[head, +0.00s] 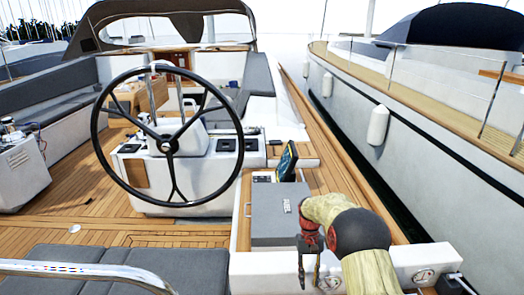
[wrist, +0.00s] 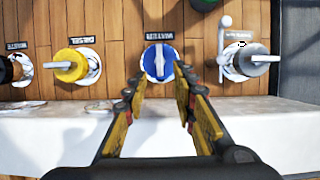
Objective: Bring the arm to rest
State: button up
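My arm reaches in from the lower right of the head view, with my gripper (head: 309,278) pointing down over the white ledge beside the grey box. In the wrist view my gripper (wrist: 158,88) is open, its two yellow-and-black fingers apart with nothing held between them. A blue round knob (wrist: 159,72) with a white handle lies beyond the gap between the fingertips, on a wood panel. I cannot tell the exact distance from the fingertips to the knob.
The wood panel (wrist: 115,22) also carries a yellow knob (wrist: 66,65) to the left and a grey knob (wrist: 248,61) to the right. A white edge (wrist: 70,130) runs below it. A steering wheel (head: 168,144) and a grey box (head: 280,214) stand near my arm.

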jog(key=s+r+t, duration=0.5)
jog(key=s+r, duration=0.9)
jog(key=s, duration=0.3)
jog(key=s+r+t+b, duration=0.1)
jog(key=s+r+t, duration=0.4)
jog(key=s+r, duration=0.9)
jog(key=shift+s+r, duration=0.4)
jog(key=shift+s, duration=1.3)
